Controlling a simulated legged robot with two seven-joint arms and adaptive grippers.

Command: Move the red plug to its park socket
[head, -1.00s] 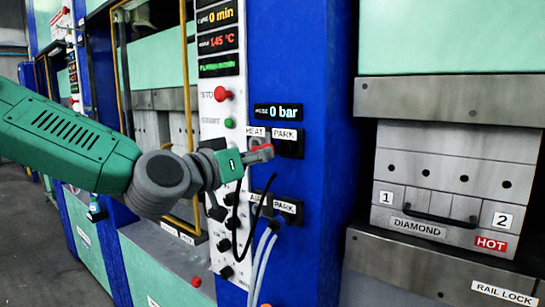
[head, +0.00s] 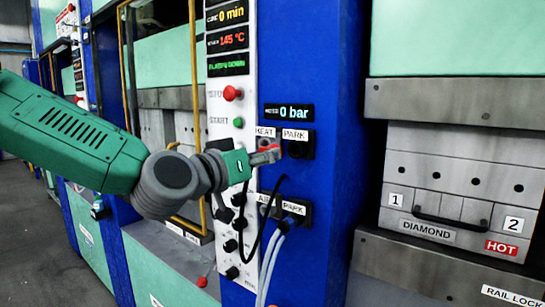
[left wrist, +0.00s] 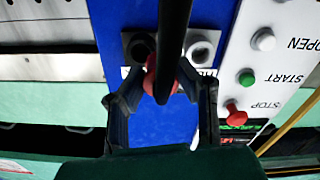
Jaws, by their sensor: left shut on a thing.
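My left gripper (head: 266,156) is shut on the red plug (head: 268,148), held in front of the upper socket pair on the blue column. In the left wrist view the plug (left wrist: 150,79) sits between the fingers, with a dark cable crossing in front of it. The park socket (head: 297,149), under the upper PARK label, is just right of the gripper in the head view. The HEAT socket beside it is mostly hidden by the gripper. In the left wrist view the dark park socket (left wrist: 139,46) and the grey-ringed HEAT socket (left wrist: 203,48) look empty. My right gripper is not in view.
A lower socket pair (head: 292,211) has pale hoses (head: 270,258) and a black looped cable hanging near it. A white control panel (head: 222,120) with a red STOP button (head: 232,93) stands close left. A press with a HOT-labelled mould (head: 453,220) is at right.

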